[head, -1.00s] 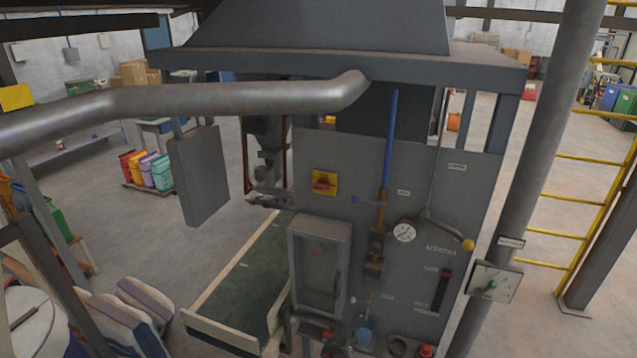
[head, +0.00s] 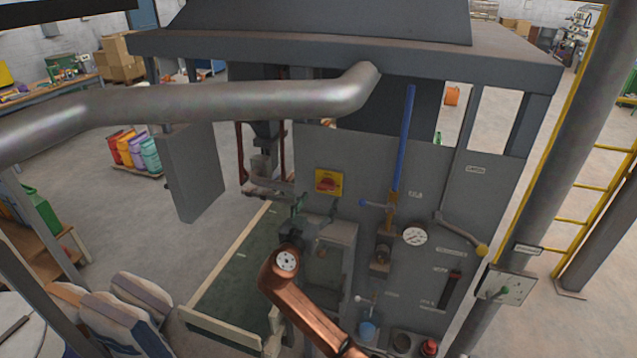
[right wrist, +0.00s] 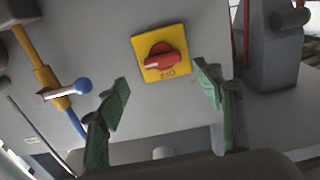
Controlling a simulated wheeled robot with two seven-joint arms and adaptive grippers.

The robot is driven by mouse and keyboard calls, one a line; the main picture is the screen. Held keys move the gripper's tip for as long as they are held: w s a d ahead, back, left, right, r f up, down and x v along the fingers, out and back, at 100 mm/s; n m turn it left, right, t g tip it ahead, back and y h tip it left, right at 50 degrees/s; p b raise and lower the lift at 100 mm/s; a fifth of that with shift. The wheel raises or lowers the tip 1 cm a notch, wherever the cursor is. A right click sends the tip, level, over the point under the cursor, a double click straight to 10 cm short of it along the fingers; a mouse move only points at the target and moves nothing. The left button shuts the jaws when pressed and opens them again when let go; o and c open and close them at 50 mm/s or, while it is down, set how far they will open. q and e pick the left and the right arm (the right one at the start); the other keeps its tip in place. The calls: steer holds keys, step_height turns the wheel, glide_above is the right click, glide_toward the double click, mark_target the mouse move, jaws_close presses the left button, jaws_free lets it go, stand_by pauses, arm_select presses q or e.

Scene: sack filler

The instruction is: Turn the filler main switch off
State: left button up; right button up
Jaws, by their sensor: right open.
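The main switch is a red rotary knob (head: 327,183) on a yellow square plate (head: 321,175) on the grey filler panel. In the right wrist view the red knob (right wrist: 160,57) sits on its yellow plate (right wrist: 180,72), ahead of and between my fingers. My right gripper (head: 312,203) is just below the switch in the head view. In the right wrist view the right gripper (right wrist: 165,85) has its green fingers spread wide, with nothing between them. It appears apart from the knob. My left gripper is not in view.
A blue-knobbed lever (right wrist: 82,86) stands beside the switch. A grey box with a door (head: 335,240) is below it, partly behind my right arm. A large pipe (head: 230,103) crosses above. A gauge (head: 414,236) and yellow-knobbed lever (head: 481,250) are to the right.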

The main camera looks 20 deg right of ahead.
mark_target(325, 189)
steer(key=p+x, duration=0.1)
steer(key=x, duration=0.1)
steer(key=p+x, duration=0.1)
steer(key=x, duration=0.2)
steer(key=shift+w+a+r, duration=0.15)
steer(key=shift+w+r, duration=0.05)
steer(key=shift+w, duration=0.25)
steer(key=shift+w+d, duration=0.2)
steer(key=shift+w, duration=0.1)
steer(key=shift+d+f, duration=0.15)
steer(key=shift+d, duration=0.05)
steer(key=c, duration=0.8)
steer(key=shift+c, duration=1.4)
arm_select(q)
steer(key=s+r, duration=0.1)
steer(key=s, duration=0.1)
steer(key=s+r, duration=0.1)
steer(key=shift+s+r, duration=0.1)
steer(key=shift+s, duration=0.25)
arm_select(e)
steer(key=shift+c, duration=0.4)
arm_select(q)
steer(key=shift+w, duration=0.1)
